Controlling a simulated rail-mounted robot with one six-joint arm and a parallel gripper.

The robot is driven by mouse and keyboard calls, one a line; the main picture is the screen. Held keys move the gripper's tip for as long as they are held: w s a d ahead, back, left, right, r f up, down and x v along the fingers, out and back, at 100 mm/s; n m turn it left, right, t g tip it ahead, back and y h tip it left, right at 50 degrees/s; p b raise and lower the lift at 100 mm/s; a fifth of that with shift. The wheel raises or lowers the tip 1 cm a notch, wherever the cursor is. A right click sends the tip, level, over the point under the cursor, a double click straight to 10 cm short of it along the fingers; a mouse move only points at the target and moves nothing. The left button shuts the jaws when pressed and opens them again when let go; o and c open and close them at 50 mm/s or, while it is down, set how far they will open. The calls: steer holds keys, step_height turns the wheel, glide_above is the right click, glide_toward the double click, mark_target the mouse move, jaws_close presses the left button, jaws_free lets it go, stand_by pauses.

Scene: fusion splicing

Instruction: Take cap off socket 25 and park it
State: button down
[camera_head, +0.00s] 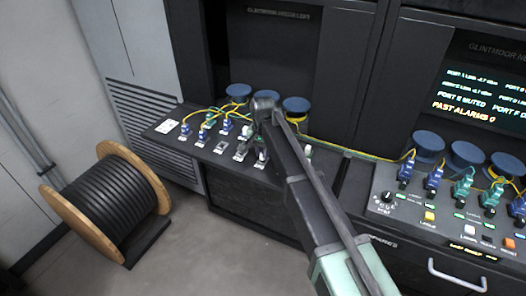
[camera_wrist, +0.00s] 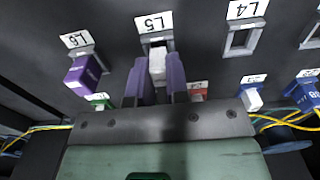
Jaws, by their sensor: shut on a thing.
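My gripper (camera_wrist: 158,82) is shut on a white cap (camera_wrist: 157,65), with one purple-grey finger on each side of it. The cap is right in front of a socket whose label (camera_wrist: 155,23) reads like "L5" from this angle. I cannot tell whether the cap still sits in the socket or is just clear of it. I cannot read a label 25 with certainty. In the head view my gripper (camera_head: 243,150) reaches down to the sloped socket panel (camera_head: 190,152); the cap is too small to make out there.
A purple plug (camera_wrist: 84,74) sits left of the cap, and an empty socket (camera_wrist: 240,40) is to its right. A cable drum (camera_head: 108,200) stands on the floor at left.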

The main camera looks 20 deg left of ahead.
steer(key=shift+f+b, duration=0.55)
steer(key=c, duration=1)
jaws_free()
steer(key=shift+c, duration=0.2)
step_height(320, 180, up, 11)
steer(key=p, duration=1)
steer(key=shift+f+p, duration=0.1)
steer(key=shift+p, duration=0.3)
